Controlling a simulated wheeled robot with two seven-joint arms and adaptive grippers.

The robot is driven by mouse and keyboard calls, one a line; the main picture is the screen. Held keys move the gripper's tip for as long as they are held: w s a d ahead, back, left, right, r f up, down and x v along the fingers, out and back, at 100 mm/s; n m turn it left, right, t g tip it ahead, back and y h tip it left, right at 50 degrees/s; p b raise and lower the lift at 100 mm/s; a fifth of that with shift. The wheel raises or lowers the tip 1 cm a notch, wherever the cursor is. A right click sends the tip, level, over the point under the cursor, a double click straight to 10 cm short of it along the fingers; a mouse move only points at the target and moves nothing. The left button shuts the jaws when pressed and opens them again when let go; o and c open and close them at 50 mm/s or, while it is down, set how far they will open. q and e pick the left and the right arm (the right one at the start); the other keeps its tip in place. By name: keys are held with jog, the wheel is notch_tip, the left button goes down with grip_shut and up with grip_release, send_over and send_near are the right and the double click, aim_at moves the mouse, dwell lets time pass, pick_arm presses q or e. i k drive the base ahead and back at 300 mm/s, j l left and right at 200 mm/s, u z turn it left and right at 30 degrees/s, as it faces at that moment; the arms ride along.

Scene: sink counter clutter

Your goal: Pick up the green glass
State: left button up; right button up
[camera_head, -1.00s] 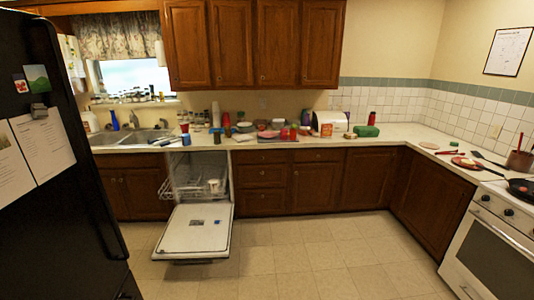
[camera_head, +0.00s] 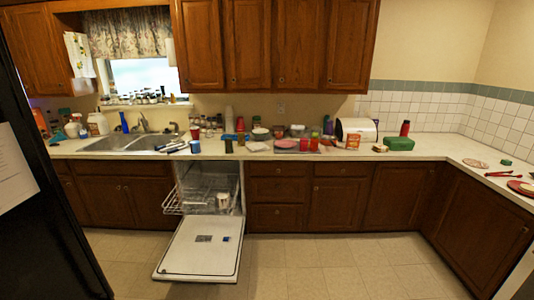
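A small dark green glass-like thing (camera_head: 229,146) stands at the front of the counter, above the open dishwasher. It is too small to make out clearly. Neither of my grippers is in view.
The dishwasher door (camera_head: 203,246) is folded down over the floor, with a white cup (camera_head: 222,201) in its rack. A sink (camera_head: 130,142) is at the left. Several items crowd the counter (camera_head: 435,148). A black fridge (camera_head: 50,220) fills the left edge. The floor (camera_head: 350,265) is clear.

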aim_at(229, 147)
jog(key=i+j+z, duration=0.1)
jog(key=i+z, duration=0.2)
jog(key=i, duration=0.5)
jog(key=i+l+z, duration=0.1)
jog(key=i, duration=0.6)
jog(key=i+l+u, duration=0.1)
jog(key=i+u, duration=0.25)
jog(key=i+l+u, duration=0.4)
jog(key=u, duration=0.35)
jog(key=i+l+u, duration=0.15)
jog(key=u, duration=0.3)
jog(key=i+l+u, duration=0.2)
jog(key=u, duration=0.2)
jog(key=i+l+u, duration=0.15)
jog(key=l+u, duration=0.3)
jog(key=i+l+u, duration=0.1)
jog(key=l+u, duration=0.2)
jog(key=i+l+u, duration=0.1)
jog(key=l+u, duration=0.15)
